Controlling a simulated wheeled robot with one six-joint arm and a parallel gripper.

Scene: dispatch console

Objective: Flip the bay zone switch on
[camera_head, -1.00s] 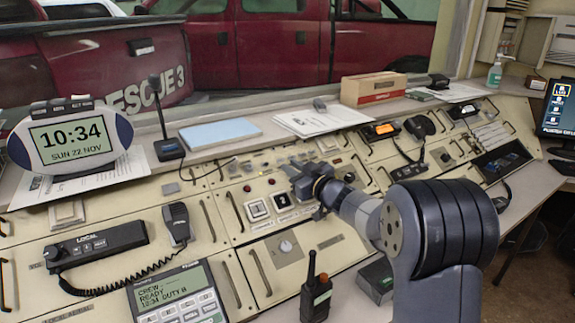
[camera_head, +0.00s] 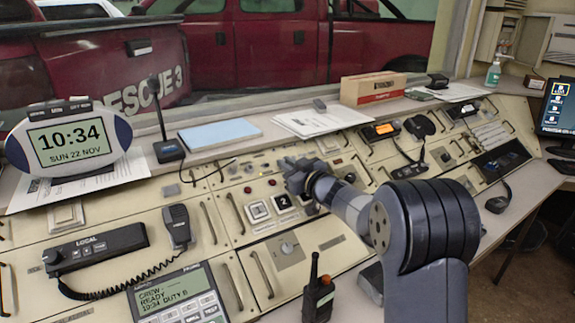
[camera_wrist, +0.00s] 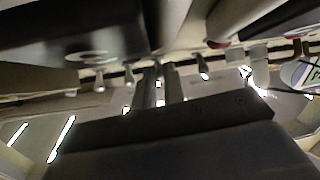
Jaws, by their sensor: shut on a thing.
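The sloped cream console (camera_head: 333,236) carries a row of small switches (camera_head: 248,168) near its upper middle. My gripper (camera_head: 289,166) is at the right part of this row and hides the panel behind it. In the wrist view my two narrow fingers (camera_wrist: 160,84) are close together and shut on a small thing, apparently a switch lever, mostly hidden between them. Other pale levers stand beside them, one on the left (camera_wrist: 100,79) and one on the right (camera_wrist: 204,72). No label is readable, so I cannot tell which lever is the bay zone switch or its position.
A handheld radio (camera_head: 318,290) stands at the front edge. A corded microphone (camera_head: 177,226) hangs at left. Papers (camera_head: 322,120) and a cardboard box (camera_head: 373,88) lie on the ledge behind.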

